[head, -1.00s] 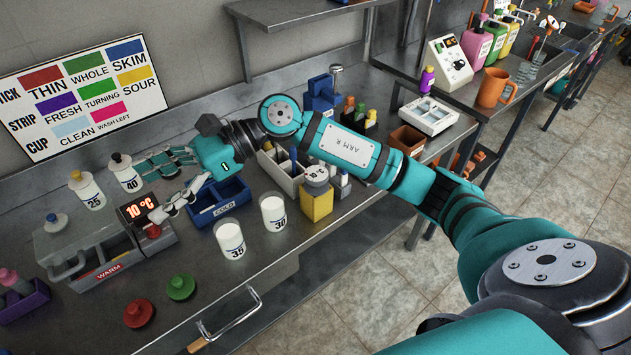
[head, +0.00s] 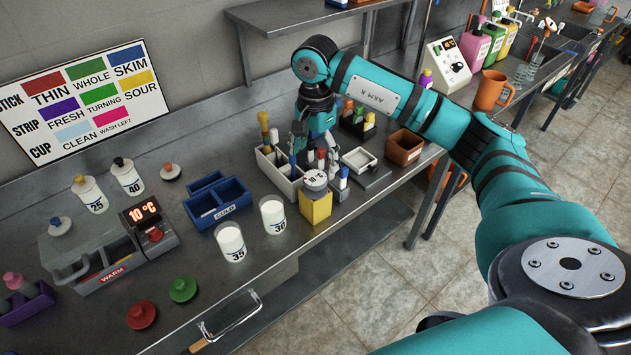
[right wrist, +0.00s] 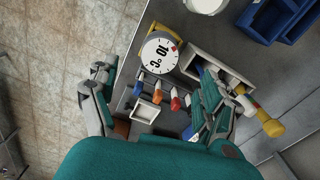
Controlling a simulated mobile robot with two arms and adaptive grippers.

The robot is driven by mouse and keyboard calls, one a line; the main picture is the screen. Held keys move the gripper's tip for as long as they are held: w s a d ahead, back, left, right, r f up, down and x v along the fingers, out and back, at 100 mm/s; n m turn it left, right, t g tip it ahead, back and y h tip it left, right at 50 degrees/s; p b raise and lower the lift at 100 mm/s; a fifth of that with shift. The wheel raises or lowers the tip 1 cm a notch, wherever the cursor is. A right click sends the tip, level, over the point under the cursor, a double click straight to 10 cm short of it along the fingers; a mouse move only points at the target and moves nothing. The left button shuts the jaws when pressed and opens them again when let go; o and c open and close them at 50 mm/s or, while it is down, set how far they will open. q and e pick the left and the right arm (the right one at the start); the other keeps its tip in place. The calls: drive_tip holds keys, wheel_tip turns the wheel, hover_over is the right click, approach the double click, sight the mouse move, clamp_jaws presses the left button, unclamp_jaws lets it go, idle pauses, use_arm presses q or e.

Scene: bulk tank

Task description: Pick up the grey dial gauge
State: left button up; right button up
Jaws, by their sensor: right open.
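In the right wrist view the dial (right wrist: 160,53) shows face-on, ahead of the fingers. My right gripper (head: 318,140) points down behind the dial, over the white rack, and is apart from it. In the right wrist view my right gripper (right wrist: 155,82) is open with its fingers spread wide and nothing gripped. My left gripper is out of view.
A white rack (head: 279,174) with coloured sticks stands beside the yellow block, close to one finger. Several coloured-topped sticks (right wrist: 160,95) stand between the fingers in the wrist view. Two white cups (head: 273,214) and a blue divided box (head: 218,205) are to the left.

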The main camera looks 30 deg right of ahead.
sight(316, 177)
wheel_tip(316, 177, down, 3)
drive_tip(key=shift+r+p, duration=0.1)
drive_tip(key=shift+p, duration=0.2)
wheel_tip(316, 177, down, 5)
drive_tip(key=p, duration=0.2)
drive_tip(key=shift+r+p, duration=0.1)
drive_tip(key=shift+p, duration=0.3)
drive_tip(key=shift+f, duration=0.3)
drive_tip(key=c, duration=1.3)
